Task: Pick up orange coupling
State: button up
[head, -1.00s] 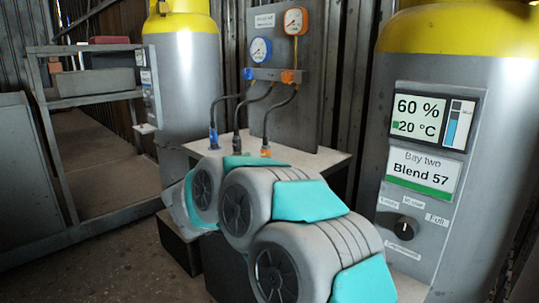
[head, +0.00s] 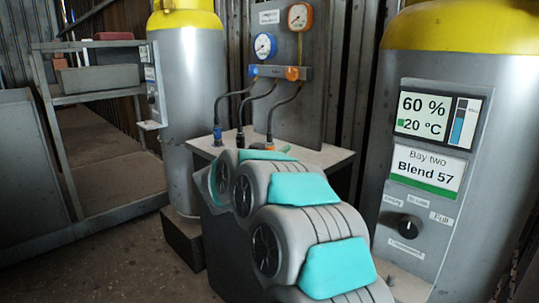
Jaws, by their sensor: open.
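The orange coupling (head: 270,145) is at the lower end of the right-hand hose, at the grey table top. Only its upper part shows; my arm's grey and teal links hide what is below it. The blue coupling (head: 218,136) and a dark coupling (head: 240,140) stand to its left, each at the end of its own hose. My arm fills the lower middle of the view, in front of the table. My gripper is not visible, so its place relative to the orange coupling cannot be told.
A grey panel behind the table top (head: 327,158) carries two gauges and a manifold (head: 279,72) with blue and orange fittings. A tall grey and yellow cylinder (head: 192,110) stands left, another (head: 437,55) close on the right. A metal rack (head: 100,98) is at far left.

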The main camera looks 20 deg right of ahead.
jog(key=shift+c, duration=0.3)
grip_shut()
dwell(0.3)
